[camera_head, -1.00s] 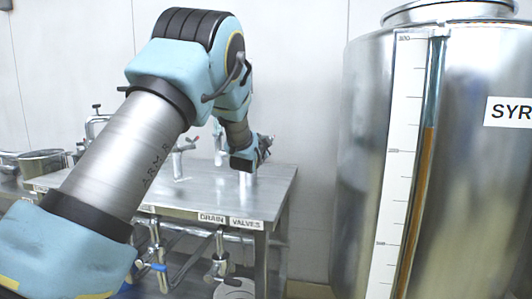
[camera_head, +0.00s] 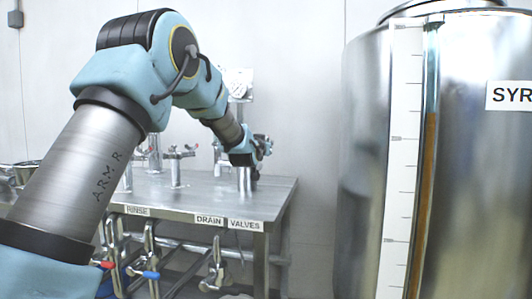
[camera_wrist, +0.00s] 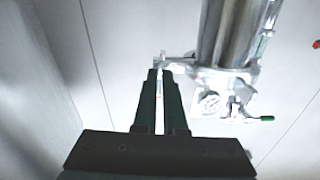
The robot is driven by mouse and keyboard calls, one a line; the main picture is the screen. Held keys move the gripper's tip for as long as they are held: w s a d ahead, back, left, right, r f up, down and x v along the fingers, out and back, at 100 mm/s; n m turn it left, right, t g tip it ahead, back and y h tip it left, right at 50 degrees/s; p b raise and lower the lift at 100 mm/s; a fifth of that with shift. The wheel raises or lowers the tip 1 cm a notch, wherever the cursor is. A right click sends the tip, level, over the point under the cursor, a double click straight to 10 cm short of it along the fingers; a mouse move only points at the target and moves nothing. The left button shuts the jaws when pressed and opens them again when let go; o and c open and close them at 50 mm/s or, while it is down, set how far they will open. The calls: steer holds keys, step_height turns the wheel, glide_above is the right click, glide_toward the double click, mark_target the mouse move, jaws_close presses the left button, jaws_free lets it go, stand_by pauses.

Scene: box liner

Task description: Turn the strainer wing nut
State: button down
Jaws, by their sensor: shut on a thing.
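The strainer is a shiny steel cylinder (camera_wrist: 232,35) with a clamp-like metal fitting at its end, in the upper right of the wrist view. In the head view a short steel cylinder (camera_head: 245,180) stands under my gripper at the right end of the bench. My gripper (camera_wrist: 160,72) has its two dark fingers close together, shut on a small metal piece at the strainer's side, which I take for the wing nut (camera_wrist: 163,59). The fingers hide most of it. In the head view my gripper (camera_head: 262,147) is small and its grip cannot be made out.
The steel bench (camera_head: 205,198) carries several taps and pipes, with blue- and red-handled valves below its front edge. A large syrup tank (camera_head: 465,170) stands close on the right. In the wrist view a green-tipped lever (camera_wrist: 266,118) sticks out near the fitting.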

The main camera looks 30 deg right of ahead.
steer(key=shift+f+n+b, duration=0.1)
steer(key=shift+n+b, duration=0.45)
steer(key=shift+n, duration=0.45)
steer(key=c, duration=1)
jaws_free()
steer(key=shift+a, duration=0.1)
steer(key=b+v, duration=0.1)
steer(key=v, duration=0.9)
steer(key=shift+s+a+b, duration=0.2)
steer(key=shift+s+b, duration=0.1)
